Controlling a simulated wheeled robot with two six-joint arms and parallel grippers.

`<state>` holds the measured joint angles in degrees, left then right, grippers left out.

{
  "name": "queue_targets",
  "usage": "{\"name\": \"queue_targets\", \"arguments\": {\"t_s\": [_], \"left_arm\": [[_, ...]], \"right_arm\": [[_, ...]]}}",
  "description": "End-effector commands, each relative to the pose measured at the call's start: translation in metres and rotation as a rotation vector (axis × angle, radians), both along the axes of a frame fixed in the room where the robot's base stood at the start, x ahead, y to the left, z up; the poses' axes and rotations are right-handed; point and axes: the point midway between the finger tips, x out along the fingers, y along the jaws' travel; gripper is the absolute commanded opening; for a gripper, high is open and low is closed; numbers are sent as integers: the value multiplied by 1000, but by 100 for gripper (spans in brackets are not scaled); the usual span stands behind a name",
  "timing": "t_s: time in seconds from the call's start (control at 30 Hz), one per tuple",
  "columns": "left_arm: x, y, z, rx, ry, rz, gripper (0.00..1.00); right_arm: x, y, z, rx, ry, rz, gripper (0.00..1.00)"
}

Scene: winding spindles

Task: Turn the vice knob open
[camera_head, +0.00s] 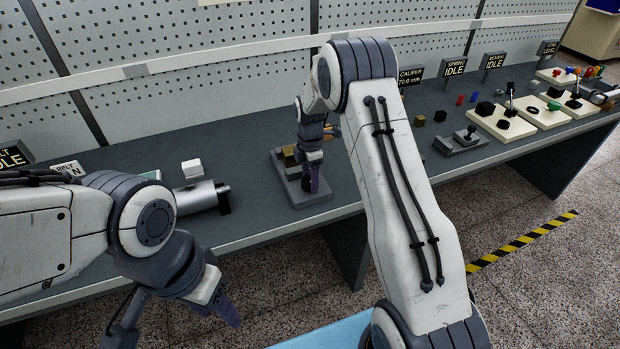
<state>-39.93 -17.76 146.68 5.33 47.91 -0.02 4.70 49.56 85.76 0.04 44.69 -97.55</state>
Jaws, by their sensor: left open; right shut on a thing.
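The vice (313,199) is a grey base plate with raised parts, on the bench at the middle of the camera_head view. A brass-coloured block (289,157) shows at its left side. My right gripper (310,184) reaches down over the vice and is shut on the dark knob (305,185) at its front. Fingers and wrist hide most of the knob, so its turn angle cannot be told. My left gripper (176,324) is open and empty, low at the left, in front of the bench edge and away from the vice.
A pegboard wall (180,60) backs the bench.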

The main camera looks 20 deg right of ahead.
Motion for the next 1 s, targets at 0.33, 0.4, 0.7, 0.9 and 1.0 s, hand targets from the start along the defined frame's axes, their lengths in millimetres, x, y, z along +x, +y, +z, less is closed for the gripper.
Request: {"name": "queue_targets", "arguments": {"t_s": [0.33,0.4,0.7,0.9,1.0], "left_arm": [[0,0,0,0,0,0,50],[0,0,0,0,0,0,50],[0,0,-7,0,0,0,50],[0,0,-14,0,0,0,50],[0,0,-17,0,0,0,50]], "right_arm": [[1,1,1,0,-3,2,94],[1,1,1,0,-2,1,94],[2,0,23,-1,-6,1,94],[2,1,65,-1,-8,2,94],[2,1,82,-1,-7,2,94]]}}
